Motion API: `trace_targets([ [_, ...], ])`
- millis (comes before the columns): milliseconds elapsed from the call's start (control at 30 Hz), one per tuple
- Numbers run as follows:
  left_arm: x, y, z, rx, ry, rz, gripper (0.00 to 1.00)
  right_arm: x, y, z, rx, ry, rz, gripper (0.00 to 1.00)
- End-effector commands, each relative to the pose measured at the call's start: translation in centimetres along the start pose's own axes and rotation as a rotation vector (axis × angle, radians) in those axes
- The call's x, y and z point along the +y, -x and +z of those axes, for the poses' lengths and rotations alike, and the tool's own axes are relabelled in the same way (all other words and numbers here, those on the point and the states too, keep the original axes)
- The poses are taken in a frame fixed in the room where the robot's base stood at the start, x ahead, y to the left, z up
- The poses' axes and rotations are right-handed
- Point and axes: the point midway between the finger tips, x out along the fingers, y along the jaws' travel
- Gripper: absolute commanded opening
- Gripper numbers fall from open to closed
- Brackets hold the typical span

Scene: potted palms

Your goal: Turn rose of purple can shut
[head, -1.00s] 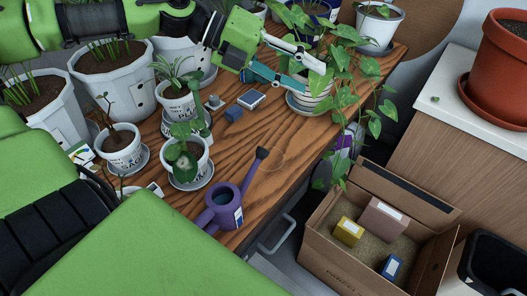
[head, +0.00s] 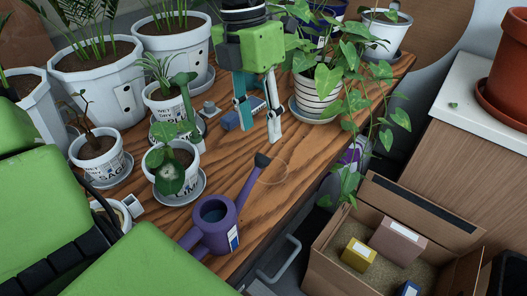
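The purple watering can (head: 213,226) stands on the wooden table near its front edge. Its spout points up and right, ending in a dark rose (head: 262,160). A thin light ring shows beside the rose. My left gripper (head: 257,134) hangs from above with its fingers pointing down, spread apart and empty. Its fingertips show just above the rose in the picture, apart from it. I cannot tell whether the rose is turned open or shut. My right gripper is not in view.
Potted plants crowd the table's left side, including a leafy pot (head: 175,172). A striped pot with a trailing vine (head: 318,98) stands right of the gripper. Small blue items (head: 231,121) lie behind the fingers. An open cardboard box (head: 335,262) is beyond the table edge.

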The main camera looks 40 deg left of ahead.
Motion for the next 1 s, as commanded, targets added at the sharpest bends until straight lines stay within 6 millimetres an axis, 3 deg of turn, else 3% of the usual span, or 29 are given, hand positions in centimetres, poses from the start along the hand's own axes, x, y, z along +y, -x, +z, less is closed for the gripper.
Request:
trace_targets([
  [100, 0.0, -2.8, -0.1, 0.005, -0.001, 0.000, 0.40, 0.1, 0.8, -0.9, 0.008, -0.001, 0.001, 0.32],
  [300, 0.0, -5.7, 0.0, 0.001, 0.000, -0.001, 0.40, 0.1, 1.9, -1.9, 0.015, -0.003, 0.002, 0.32],
  [500, 0.0, -6.9, 0.0, -0.001, -0.001, -0.002, 0.40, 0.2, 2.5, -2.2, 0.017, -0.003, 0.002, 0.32],
  [767, 0.0, -7.0, 0.0, -0.001, 0.000, -0.002, 0.40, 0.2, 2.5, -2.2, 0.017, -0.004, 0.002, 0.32],
  [900, 0.0, -7.0, 0.0, -0.001, 0.000, -0.002, 0.06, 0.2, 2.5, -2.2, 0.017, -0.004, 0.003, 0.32],
  [933, 0.0, -7.0, 0.0, -0.001, 0.000, -0.002, 0.01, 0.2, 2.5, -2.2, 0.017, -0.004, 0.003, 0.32],
  [1000, 0.0, -6.9, 0.0, -0.001, 0.000, -0.002, 0.01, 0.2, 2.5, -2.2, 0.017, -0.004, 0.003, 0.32],
])
